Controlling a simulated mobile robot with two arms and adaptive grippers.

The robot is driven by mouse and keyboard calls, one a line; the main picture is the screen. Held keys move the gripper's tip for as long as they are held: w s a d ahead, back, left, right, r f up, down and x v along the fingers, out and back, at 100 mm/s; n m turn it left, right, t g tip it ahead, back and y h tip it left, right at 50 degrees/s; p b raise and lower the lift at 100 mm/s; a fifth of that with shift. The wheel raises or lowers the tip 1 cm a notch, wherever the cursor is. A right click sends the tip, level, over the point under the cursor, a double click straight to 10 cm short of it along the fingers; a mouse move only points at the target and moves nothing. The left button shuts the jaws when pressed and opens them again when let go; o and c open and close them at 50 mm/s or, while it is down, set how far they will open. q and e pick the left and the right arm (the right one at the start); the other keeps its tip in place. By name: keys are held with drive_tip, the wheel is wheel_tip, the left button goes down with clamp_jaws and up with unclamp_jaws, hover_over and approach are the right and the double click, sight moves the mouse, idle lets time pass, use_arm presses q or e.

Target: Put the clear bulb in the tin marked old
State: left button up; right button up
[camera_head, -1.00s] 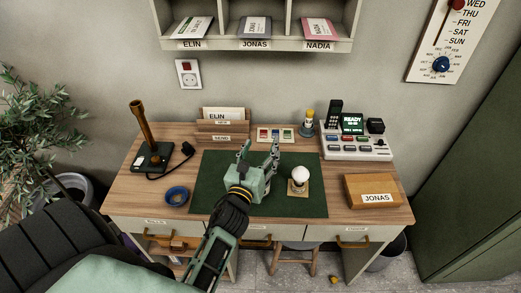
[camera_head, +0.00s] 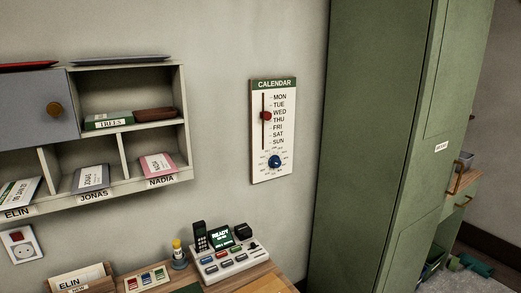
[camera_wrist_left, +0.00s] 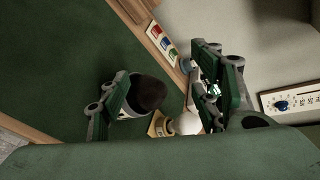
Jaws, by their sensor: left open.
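My left gripper (camera_wrist_left: 165,86) shows in the left wrist view, open, with its two green fingers apart above the green desk mat (camera_wrist_left: 75,65). No tin marked old is visible. The head view shows neither gripper.
A console (camera_head: 228,258), a small yellow-topped bottle (camera_head: 178,254) and a colored-button panel (camera_head: 147,279) stand at the desk's back. Above are wall pigeonholes (camera_head: 105,197). A calendar (camera_head: 272,130) hangs beside the tall green cabinet (camera_head: 375,130). A drawer unit (camera_head: 457,205) stands beyond it.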

use_arm(q)
drive_tip(key=s+d+f+n+g+h, duration=0.35)
drive_tip(key=s+d+n+g, duration=0.2)
drive_tip(key=s+n, duration=0.35)
drive_tip(key=s+d+f+n+g+h, duration=0.2)
drive_tip(key=s+d+f+n+g, duration=0.2)
drive_tip(key=s+d+n, duration=0.6)
drive_tip(key=s+a+f+m+g, duration=0.1)
drive_tip(key=s+f, duration=0.1)
drive_tip(key=f, duration=1)
drive_tip(key=s+a+f+m, duration=0.1)
drive_tip(key=a+f, duration=0.1)
drive_tip(key=f, duration=1)
drive_tip(key=s+a+f+g, duration=0.1)
drive_tip(key=s+a+f, duration=0.1)
drive_tip(key=s+f, duration=1.5)
drive_tip(key=shift+s+a+f+m, duration=0.15)
drive_tip(key=shift+s+a+m, duration=0.15)
drive_tip(key=shift+s+a, duration=0.1)
